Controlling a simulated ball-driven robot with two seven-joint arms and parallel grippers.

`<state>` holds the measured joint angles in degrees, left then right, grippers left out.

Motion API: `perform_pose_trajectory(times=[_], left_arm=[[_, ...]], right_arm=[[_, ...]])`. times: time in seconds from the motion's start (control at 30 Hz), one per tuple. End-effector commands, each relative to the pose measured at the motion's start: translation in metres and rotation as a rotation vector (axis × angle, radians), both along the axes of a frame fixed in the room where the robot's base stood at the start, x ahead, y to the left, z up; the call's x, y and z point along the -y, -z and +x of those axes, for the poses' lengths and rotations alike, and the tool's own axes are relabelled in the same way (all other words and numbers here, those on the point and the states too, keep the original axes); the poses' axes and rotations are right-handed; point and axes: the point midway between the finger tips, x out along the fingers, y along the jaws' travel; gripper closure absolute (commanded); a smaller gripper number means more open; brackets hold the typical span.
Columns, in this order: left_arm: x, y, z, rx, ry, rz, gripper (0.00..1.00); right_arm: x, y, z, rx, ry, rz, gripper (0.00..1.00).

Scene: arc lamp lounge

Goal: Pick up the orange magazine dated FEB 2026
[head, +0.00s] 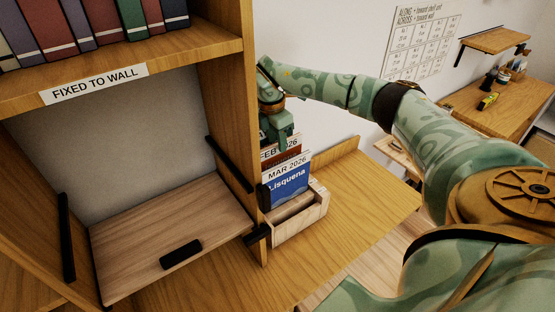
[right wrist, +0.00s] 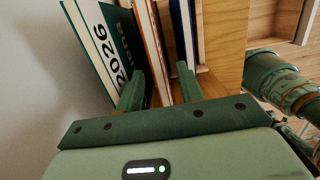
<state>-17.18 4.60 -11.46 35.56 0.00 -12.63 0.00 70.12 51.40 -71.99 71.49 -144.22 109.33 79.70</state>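The orange magazine (head: 287,157) with the FEB 2026 label stands behind a blue MAR 2026 magazine (head: 288,185) in a wooden holder (head: 300,224). In the head view only its top strip shows. My right gripper (head: 277,132) is at its top, partly hiding the label. In the right wrist view the orange edge (right wrist: 157,52) lies between the two spread fingers of my right gripper (right wrist: 162,76), with small gaps seeming to show at both sides. A dark green magazine marked 2026 (right wrist: 105,42) is left of it, and the blue one (right wrist: 184,28) right. My left gripper is not in view.
A wooden shelf unit (head: 222,120) labelled FIXED TO WALL stands close at the left of the holder. Several books (head: 70,32) fill its upper shelf. The tabletop (head: 365,200) right of the holder is clear. A wall chart (head: 422,42) hangs behind.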

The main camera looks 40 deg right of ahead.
Motion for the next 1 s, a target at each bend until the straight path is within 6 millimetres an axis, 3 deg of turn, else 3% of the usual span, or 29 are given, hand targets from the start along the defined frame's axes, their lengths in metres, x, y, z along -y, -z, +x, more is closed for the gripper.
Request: perform_pose_trajectory(times=[0.17, 0.43, 0.57, 1.0], left_arm=[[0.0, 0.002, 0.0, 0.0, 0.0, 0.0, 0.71], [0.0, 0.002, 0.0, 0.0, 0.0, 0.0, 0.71], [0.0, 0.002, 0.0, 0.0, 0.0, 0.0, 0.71], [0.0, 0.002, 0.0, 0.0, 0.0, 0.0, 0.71]], right_arm=[[0.004, 0.026, 0.0, -0.002, -0.001, 0.0, 0.63], [0.004, 0.03, 0.0, 0.0, 0.0, 0.0, 0.63], [0.004, 0.029, 0.0, 0.0, 0.0, 0.0, 0.99], [0.004, 0.026, 0.0, 0.001, 0.0, 0.0, 1.0]])
